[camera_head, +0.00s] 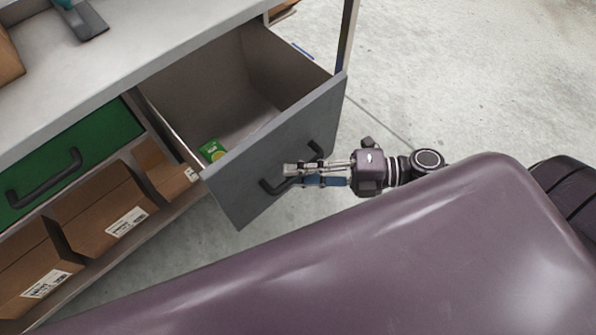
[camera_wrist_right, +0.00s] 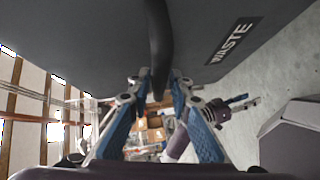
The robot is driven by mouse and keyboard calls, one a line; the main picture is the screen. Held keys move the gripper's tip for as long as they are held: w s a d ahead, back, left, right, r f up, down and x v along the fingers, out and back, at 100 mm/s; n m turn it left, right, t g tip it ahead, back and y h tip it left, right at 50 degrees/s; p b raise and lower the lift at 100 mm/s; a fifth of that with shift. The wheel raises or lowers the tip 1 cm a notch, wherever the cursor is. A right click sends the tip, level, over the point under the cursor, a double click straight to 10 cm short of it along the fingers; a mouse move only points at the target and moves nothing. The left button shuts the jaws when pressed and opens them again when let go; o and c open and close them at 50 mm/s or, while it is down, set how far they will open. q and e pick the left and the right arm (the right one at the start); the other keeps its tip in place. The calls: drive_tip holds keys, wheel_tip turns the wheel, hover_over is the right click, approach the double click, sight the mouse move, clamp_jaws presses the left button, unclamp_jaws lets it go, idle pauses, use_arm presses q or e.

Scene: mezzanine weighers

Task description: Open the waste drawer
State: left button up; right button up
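The waste drawer (camera_head: 275,151) is a grey drawer pulled well out from under the counter, with its inside showing. A small green and yellow box (camera_head: 212,150) lies in it. Its front shows WASTE lettering (camera_wrist_right: 233,41) in the right wrist view. The dark bar handle (camera_head: 316,149) is on the front, and also shows in the right wrist view (camera_wrist_right: 158,40). My right gripper (camera_head: 290,175) is at the handle, its blue-padded fingers (camera_wrist_right: 158,82) on both sides of the bar and closed on it.
A green drawer (camera_head: 93,143) is closed to the left, above a shelf of cardboard boxes (camera_head: 98,207). The grey counter top (camera_head: 130,48) runs above. Concrete floor (camera_head: 450,75) is clear at the upper right. My purple body fills the front.

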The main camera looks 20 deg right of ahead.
drive_tip(key=shift+o, duration=0.6)
drive_tip(key=v, duration=1.2)
drive_tip(key=shift+d, duration=0.1)
